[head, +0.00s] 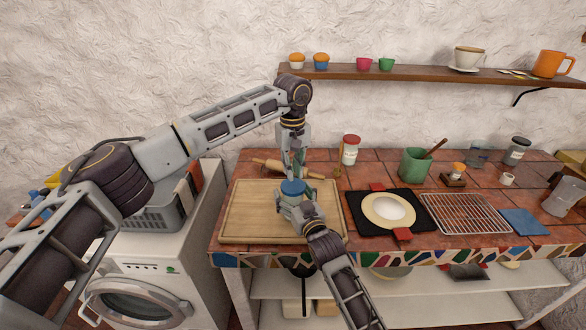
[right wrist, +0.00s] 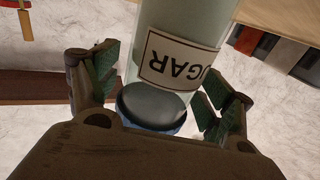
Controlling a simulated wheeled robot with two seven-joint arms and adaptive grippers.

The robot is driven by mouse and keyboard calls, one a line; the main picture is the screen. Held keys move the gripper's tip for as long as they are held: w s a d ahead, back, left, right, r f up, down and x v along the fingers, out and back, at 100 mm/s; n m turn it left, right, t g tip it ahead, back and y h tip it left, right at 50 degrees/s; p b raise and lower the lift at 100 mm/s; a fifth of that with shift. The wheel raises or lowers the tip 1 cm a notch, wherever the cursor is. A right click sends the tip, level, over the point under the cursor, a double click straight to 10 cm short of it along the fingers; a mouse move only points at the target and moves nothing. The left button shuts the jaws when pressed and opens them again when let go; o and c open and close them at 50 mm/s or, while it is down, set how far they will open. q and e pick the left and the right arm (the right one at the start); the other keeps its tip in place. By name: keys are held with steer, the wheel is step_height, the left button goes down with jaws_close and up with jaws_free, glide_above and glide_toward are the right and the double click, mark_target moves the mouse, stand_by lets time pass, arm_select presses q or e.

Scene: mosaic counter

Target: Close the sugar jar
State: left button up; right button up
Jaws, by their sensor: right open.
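The sugar jar (right wrist: 180,45) is pale glass with a white label and stands between my grippers over the wooden cutting board in the head view. Its blue lid (head: 292,187) shows there, with most of the body hidden. In the right wrist view the label reads upside down, and a dark disc with a blue rim (right wrist: 152,106) is at the jar's end near my palm. My right gripper (head: 294,207) is open, with a finger on either side of the jar. My left gripper (head: 293,168) points down just above the lid; its fingertips are too small to judge.
The cutting board (head: 240,222) lies under both grippers. A rolling pin (head: 268,165) and a red-lidded jar (head: 350,150) are behind. A plate (head: 372,212) on a dark mat, a wire rack (head: 465,213) and a green pot (head: 414,165) stand to the right.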

steer(key=shift+s, duration=0.15)
steer(key=v, duration=1.1)
steer(key=shift+s+d, duration=0.15)
steer(key=shift+s, duration=0.15)
steer(key=shift+f, duration=0.1)
steer(key=shift+s, duration=0.1)
stand_by(0.6)
